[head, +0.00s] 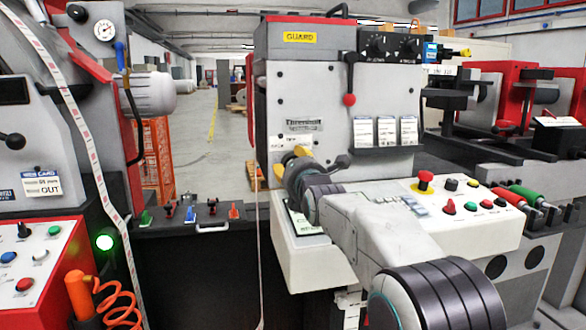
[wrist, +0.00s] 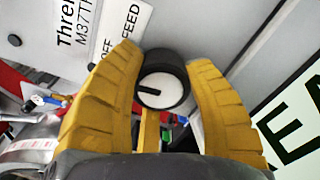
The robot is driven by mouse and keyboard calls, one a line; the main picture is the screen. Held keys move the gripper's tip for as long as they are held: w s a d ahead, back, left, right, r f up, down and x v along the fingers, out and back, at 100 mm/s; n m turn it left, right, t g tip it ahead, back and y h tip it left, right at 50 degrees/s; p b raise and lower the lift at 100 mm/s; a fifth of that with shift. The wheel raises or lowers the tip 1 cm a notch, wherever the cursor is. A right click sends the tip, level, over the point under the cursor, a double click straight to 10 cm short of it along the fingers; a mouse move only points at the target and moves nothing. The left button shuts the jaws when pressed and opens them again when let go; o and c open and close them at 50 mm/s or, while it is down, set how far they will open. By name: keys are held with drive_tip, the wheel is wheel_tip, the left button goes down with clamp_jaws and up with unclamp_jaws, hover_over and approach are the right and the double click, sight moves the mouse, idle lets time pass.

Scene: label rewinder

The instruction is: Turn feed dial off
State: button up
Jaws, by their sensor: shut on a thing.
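The feed dial (wrist: 162,84) is a round black knob with a white face and a dark pointer mark, which points left in the wrist view. It sits on the grey panel beside a white label (wrist: 122,30) with the words OFF and FEED, partly covered by a finger. My gripper (wrist: 164,66) has one yellow finger on each side of the dial and is shut on it. In the head view my gripper (head: 291,157) is at the lower left of the grey machine panel, and my arm hides the dial there.
A red emergency button (head: 425,178) and small coloured buttons stand on the white console right of my arm. A red-knobbed lever (head: 349,99) hangs on the panel above. A label web (head: 80,130) runs down at the left.

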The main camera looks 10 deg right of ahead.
drive_tip(key=shift+r+m, duration=0.3)
drive_tip(key=shift+m, duration=0.3)
drive_tip(key=o, duration=0.8)
drive_tip(key=shift+d, duration=0.1)
drive_tip(key=o, duration=0.4)
drive_tip(key=shift+f, duration=0.2)
drive_tip(key=shift+s, duration=6)
drive_tip(key=shift+r, duration=0.1)
